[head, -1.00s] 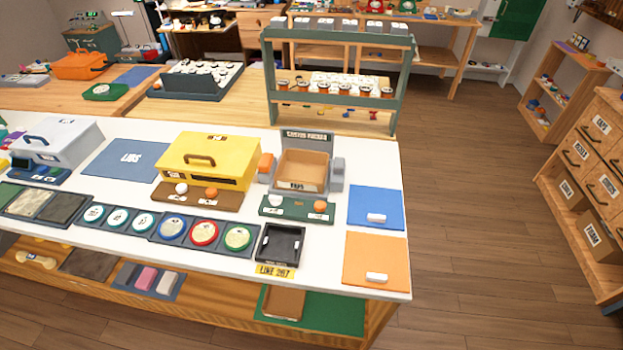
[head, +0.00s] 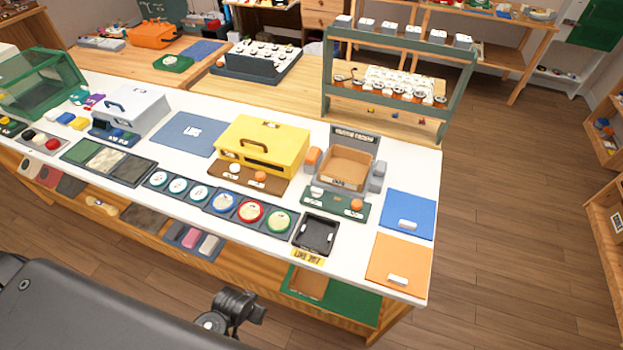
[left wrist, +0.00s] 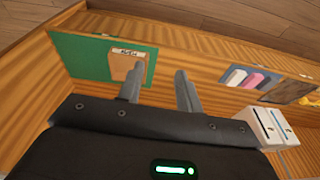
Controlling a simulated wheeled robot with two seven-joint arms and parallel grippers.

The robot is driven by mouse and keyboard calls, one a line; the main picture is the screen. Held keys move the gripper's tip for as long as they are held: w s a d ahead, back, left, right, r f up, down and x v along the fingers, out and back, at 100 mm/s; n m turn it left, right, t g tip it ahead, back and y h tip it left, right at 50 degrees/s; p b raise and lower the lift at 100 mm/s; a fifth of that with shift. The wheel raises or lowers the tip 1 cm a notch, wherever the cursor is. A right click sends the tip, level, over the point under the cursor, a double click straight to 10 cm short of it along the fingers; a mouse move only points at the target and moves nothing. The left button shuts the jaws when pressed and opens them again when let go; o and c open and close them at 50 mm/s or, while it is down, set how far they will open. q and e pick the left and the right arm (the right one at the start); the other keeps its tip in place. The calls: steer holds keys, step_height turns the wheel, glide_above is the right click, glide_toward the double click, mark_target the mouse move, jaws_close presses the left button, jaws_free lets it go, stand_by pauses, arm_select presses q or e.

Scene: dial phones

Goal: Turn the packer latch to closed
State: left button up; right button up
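The packer (head: 345,166) is a grey frame around an open brown tray, with a dark sign board behind it, on the white bench top. An orange block (head: 313,157) sits at its left side and grey blocks (head: 377,176) at its right; I cannot tell which is the latch. A green panel (head: 333,204) with a white and an orange knob lies in front. My left gripper (left wrist: 160,82) is open and empty in the left wrist view, facing the bench's lower shelf, away from the packer. My right gripper is not in view.
A yellow box (head: 262,148) stands left of the packer. A black tray (head: 317,234) lies in front; blue (head: 408,214) and orange (head: 398,265) mats lie right. A green rack (head: 385,80) stands behind. The floor right of the bench is clear.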

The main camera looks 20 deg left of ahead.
arm_select(q)
steer(key=w+a+r+n+p, duration=0.1)
steer(key=w+r+n+p, duration=0.15)
steer(key=w+r, duration=0.5)
steer(key=w+a+r+n+p, duration=0.2)
steer(key=w+r+n, duration=0.2)
steer(key=r, duration=0.6)
steer(key=w+n, duration=0.2)
steer(key=w, duration=0.2)
steer(key=w+r+n+g, duration=0.1)
steer(key=w, duration=0.3)
steer(key=w+n+h, duration=0.1)
steer(key=w+n, duration=0.1)
steer(key=w, duration=0.2)
steer(key=shift+w+d+r+n, duration=0.15)
steer(key=shift+d+r+n, duration=0.2)
steer(key=w+d+r+n+g+h, duration=0.1)
steer(key=w+d+r+n+h, duration=0.2)
steer(key=w, duration=0.4)
steer(key=n, duration=0.3)
glide_toward(316, 189)
steer(key=shift+g+h, duration=0.3)
steer(key=shift+g, duration=0.1)
steer(key=x, duration=0.8)
steer(key=shift+w+a+f+b, duration=0.2)
steer(key=shift+w+b, duration=0.1)
jaws_close()
